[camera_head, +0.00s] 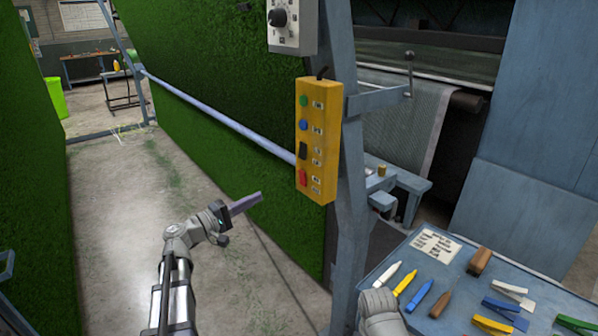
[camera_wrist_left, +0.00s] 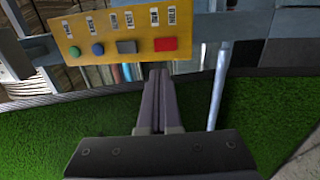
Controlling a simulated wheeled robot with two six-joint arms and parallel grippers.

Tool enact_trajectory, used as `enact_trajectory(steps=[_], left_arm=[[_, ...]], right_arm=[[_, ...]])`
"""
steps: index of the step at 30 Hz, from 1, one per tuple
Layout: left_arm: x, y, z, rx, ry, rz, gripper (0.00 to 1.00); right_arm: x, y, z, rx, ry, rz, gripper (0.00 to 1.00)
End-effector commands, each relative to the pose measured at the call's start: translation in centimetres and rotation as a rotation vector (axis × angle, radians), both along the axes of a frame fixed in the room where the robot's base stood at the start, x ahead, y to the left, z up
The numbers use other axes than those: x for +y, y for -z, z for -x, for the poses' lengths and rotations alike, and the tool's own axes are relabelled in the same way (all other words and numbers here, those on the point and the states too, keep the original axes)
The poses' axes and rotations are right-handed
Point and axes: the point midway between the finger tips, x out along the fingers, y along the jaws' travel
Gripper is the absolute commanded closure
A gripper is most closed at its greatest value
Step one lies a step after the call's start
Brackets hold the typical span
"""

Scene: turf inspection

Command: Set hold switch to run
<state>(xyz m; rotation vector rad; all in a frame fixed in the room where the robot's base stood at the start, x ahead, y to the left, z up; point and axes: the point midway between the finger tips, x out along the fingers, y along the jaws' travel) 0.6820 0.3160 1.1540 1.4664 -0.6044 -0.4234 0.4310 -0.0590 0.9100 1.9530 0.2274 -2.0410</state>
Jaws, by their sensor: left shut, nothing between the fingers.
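A yellow control box (camera_head: 318,140) hangs on a blue-grey post. It carries a green button (camera_head: 304,101), a blue button (camera_head: 303,125), a black switch (camera_head: 303,150) and a red one (camera_head: 302,177), each beside small labels too small to read. I cannot tell which way the black switch is set. The box also shows across the top of the left wrist view (camera_wrist_left: 197,55), with the black switch (camera_wrist_left: 127,47) there. My left gripper (camera_head: 258,196) is shut and empty, left of and below the box. In the wrist view its fingertips (camera_wrist_left: 158,74) point toward the box's lower edge.
A grey box with a black knob (camera_head: 278,17) is above the yellow box. A blue rail (camera_head: 220,122) runs along the green turf wall (camera_head: 210,65). A blue table (camera_head: 545,290) with markers, clips and a paper (camera_head: 432,245) stands at lower right. The concrete aisle at left is clear.

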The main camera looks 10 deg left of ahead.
Motion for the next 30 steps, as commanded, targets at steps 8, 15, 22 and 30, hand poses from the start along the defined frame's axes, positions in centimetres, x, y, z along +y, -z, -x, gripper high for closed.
enact_trajectory(steps=[8, 15, 22, 30], left_arm=[[-0.1, 0.0, 0.0, 0.0, 0.002, 0.003, 1.0], [-1.0, -0.3, -1.2, 0.0, 0.005, 0.003, 1.0], [-3.7, -0.9, -4.8, 0.0, 0.005, 0.003, 1.0], [-6.7, -1.5, -8.7, -0.001, 0.004, 0.002, 1.0]], right_arm=[[0.0, 0.0, 0.0, 0.0, 0.0, 0.0, 0.41], [0.0, -0.2, 0.0, 0.0, 0.0, 0.0, 0.41], [0.0, -0.9, 0.0, 0.0, 0.0, 0.0, 0.41], [0.0, -1.4, 0.0, 0.0, 0.0, 0.0, 0.41]])
